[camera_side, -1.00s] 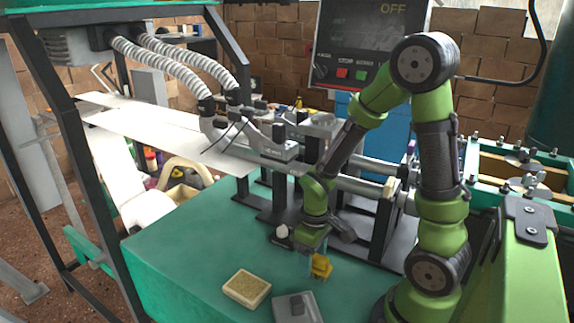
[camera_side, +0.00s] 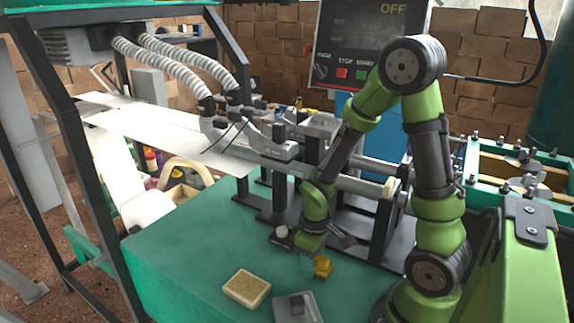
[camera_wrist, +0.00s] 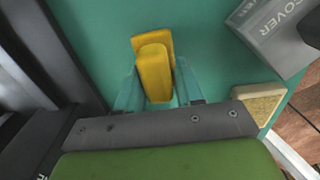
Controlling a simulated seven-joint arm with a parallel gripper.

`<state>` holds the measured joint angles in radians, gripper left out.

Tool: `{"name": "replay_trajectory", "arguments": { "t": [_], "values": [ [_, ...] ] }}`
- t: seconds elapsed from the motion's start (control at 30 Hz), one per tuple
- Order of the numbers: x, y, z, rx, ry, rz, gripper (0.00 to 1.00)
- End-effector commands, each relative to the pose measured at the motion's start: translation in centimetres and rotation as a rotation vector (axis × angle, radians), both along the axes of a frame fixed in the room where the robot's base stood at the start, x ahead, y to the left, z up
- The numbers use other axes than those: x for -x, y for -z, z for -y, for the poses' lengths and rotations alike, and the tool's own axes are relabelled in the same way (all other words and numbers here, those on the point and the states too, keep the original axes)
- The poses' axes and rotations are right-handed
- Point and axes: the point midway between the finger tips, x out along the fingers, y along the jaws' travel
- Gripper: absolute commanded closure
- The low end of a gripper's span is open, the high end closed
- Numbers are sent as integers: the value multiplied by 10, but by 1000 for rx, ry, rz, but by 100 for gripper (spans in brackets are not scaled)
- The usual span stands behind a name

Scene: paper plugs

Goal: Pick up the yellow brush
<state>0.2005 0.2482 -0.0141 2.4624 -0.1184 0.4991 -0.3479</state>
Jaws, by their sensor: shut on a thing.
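The yellow brush (camera_side: 322,266) is at the right part of the green table, below my green arm's end in the side view. In the wrist view the yellow brush (camera_wrist: 154,72) sits between the two teal fingers of my gripper (camera_wrist: 154,88). My gripper, also in the side view (camera_side: 312,266), is shut on the brush. In the side view the fingers partly merge with the table colour. I cannot tell whether the brush touches the table.
A tan sponge-like block (camera_side: 247,288) in a pale holder and a grey box (camera_side: 297,308) lie on the green table (camera_side: 185,262) in front. Black machine supports (camera_side: 383,232) stand close behind my gripper. The table's left part is clear.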

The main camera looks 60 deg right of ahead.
Motion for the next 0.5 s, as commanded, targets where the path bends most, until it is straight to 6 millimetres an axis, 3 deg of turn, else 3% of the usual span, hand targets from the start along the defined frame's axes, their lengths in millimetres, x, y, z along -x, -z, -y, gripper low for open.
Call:
{"name": "replay_trajectory", "arguments": {
  "t": [0.17,0.5],
  "values": [
    [-1,-12,0,1,0,5,100],
    [-1,-76,0,2,0,8,100]
  ]
}}
